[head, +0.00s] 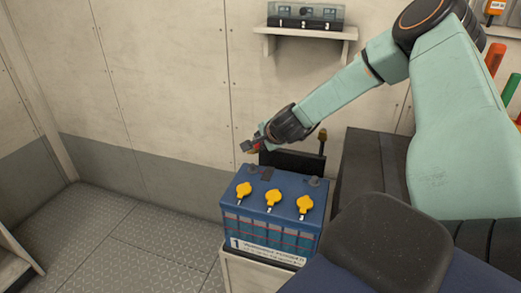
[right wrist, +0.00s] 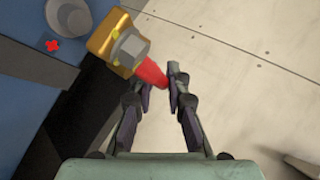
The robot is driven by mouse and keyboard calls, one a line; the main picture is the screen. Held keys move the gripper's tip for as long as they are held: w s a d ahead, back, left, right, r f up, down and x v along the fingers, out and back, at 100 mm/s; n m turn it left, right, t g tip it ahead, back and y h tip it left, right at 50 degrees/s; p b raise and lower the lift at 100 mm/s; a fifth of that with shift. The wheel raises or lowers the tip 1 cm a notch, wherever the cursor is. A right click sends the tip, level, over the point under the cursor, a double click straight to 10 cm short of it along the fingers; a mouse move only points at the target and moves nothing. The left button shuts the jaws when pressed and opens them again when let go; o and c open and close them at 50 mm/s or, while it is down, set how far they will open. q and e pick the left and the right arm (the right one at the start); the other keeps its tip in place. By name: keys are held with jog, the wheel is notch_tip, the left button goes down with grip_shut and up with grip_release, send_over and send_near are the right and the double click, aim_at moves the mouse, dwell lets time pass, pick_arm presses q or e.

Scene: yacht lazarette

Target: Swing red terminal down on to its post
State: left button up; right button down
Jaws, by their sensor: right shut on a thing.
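The red terminal is a brass clamp (right wrist: 118,44) with a grey bolt and a red sleeve (right wrist: 150,72), seen in the right wrist view. My right gripper (right wrist: 161,71) is shut on the red sleeve. The clamp is near the edge of the blue battery (head: 258,219), beside the grey post (right wrist: 63,14) that has a red plus mark; it is not around the post. In the head view my right gripper (head: 251,146) is above the battery's back left corner and largely hides the terminal. My left gripper is not in view.
The battery has yellow caps (head: 273,198) and stands on a pale box. Another brass terminal (head: 322,135) stands upright at its back right, near a second grey post (head: 314,182). A shelf (head: 305,33) holds a case. The floor at left is clear.

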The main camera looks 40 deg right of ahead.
jog(key=shift+s+a+f+n+t+h+b, duration=0.2)
jog(key=shift+a+f+n+t+h+b, duration=0.4)
jog(key=shift+b, duration=1.25)
jog(key=shift+s+a+f+n+t+h+b, duration=0.25)
jog(key=shift+f+t+h+b, duration=0.65)
jog(key=shift+b, duration=0.9)
jog(key=shift+r, duration=0.3)
jog(key=c, duration=1.4)
grip_release()
jog(key=shift+w, duration=0.15)
jog(key=shift+o, duration=0.2)
jog(key=shift+r, duration=0.1)
